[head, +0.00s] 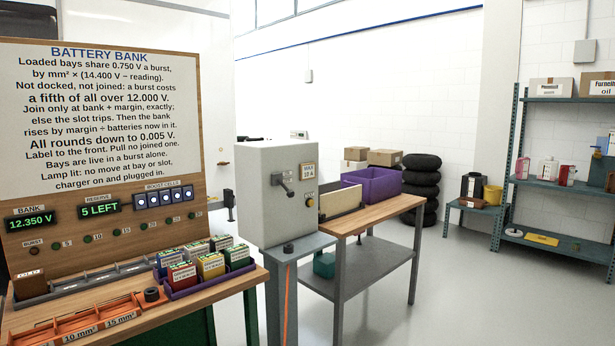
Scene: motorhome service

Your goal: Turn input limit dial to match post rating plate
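A grey metal box (272,205) with a dark lever handle (284,187) on its face stands on a grey pedestal (292,297) in the middle of the head view. A small pale plate (308,172) beside its right edge carries print that seems to read "10 A"; the upper line is too small to read. A small black knob (289,248) sits on the pedestal top below the box. I see no dial clearly labelled as an input limit. Neither of my grippers is in view.
A battery bank board (100,110) reads 12.350 V and 5 LEFT; coloured batteries sit in a purple tray (212,282) before it. A wooden-topped bench (375,212) holds a purple crate (373,183). Black tyres (422,190) and shelving stand behind.

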